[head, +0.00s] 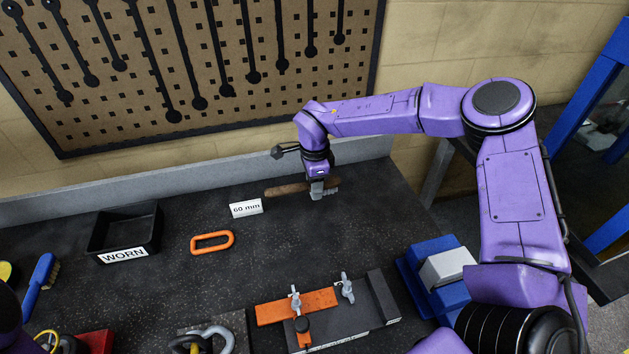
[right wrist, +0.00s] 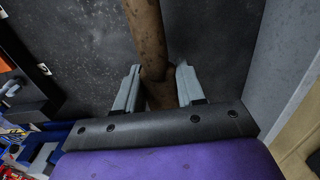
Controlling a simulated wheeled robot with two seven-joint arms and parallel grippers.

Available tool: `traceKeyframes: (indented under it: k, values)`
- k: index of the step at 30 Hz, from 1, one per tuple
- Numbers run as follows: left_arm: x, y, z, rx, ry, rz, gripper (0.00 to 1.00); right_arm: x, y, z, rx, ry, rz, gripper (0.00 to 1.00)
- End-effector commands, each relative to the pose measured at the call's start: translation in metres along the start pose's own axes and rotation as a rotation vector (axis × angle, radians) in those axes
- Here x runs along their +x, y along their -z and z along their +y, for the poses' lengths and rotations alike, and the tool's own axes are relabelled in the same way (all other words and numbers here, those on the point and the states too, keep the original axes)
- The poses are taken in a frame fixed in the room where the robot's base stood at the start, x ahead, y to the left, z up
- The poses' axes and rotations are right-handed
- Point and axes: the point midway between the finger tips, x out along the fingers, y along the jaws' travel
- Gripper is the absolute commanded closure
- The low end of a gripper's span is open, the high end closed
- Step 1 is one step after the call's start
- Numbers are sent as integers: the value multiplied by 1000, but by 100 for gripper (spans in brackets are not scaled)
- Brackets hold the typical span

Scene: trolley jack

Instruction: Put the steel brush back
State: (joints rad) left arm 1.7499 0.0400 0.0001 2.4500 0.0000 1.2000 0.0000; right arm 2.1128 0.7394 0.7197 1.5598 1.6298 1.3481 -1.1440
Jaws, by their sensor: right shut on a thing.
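The steel brush (head: 287,190) has a brown wooden handle pointing left and grey bristles at its right end. It lies level at the back of the dark bench. My right gripper (head: 317,187) is shut on it near the bristle end, from above. In the right wrist view, the brown handle (right wrist: 146,40) runs up between the two grey fingers (right wrist: 156,92). I cannot tell whether the brush touches the bench top. My left gripper is not in view; only a bit of my left arm shows at the left edge.
A "60 mm" card (head: 246,208) stands by the handle's left end. A black "WORN" tray (head: 125,233), an orange link (head: 212,242), a blue-handled brush (head: 40,282) and an orange clamped block (head: 297,306) are on the bench. A pegboard (head: 200,60) hangs behind.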

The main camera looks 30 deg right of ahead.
Motion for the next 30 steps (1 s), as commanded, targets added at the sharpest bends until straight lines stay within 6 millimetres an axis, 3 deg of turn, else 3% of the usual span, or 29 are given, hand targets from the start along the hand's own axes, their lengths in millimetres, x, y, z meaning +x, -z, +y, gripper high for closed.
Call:
traceKeyframes:
  k: [6,15,30]
  values:
    - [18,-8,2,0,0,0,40,31,0,0,2,-1,0,98]
    - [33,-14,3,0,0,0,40,58,0,0,1,0,0,98]
    - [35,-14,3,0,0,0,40,63,0,0,1,1,0,98]
